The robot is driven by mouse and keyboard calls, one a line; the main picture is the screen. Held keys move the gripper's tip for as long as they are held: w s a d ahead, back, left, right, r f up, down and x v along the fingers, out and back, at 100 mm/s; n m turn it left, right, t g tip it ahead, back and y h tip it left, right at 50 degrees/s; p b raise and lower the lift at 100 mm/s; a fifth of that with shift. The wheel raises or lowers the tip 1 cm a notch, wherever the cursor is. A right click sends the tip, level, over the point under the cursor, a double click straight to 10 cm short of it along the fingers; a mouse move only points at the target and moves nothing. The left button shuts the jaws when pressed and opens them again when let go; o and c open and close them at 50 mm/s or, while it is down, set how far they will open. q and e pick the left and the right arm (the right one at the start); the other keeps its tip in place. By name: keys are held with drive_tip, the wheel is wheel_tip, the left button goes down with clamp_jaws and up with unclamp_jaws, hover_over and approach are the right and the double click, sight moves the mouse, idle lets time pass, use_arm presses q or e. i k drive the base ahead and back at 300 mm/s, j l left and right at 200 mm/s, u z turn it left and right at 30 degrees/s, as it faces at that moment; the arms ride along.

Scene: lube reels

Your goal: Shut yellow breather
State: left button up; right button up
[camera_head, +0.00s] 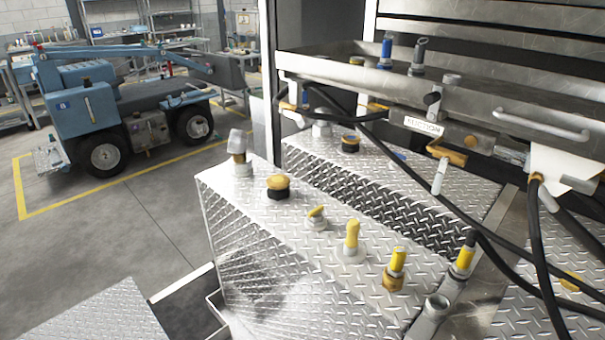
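Several yellow-topped fittings stand in a row on the near diamond-plate tank top (300,265). Neither of my grippers shows in this view.
Black hoses (400,185) cross above the tank's right side. A metal tray (385,70) with blue and grey fittings overhangs the back. A grey-topped fitting (238,150) stands at the tank's far corner. A blue vehicle (110,105) is on the floor at left.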

sight(316, 216)
drive_tip(key=i+j+z, duration=0.1)
drive_tip(key=z, duration=0.95)
drive_tip(key=j+z, duration=1.1)
drive_tip(key=j, duration=0.6)
drive_tip(key=k+j, duration=0.1)
drive_tip(key=j, duration=0.65)
drive_tip(key=k+j, duration=0.15)
drive_tip(key=j, duration=0.2)
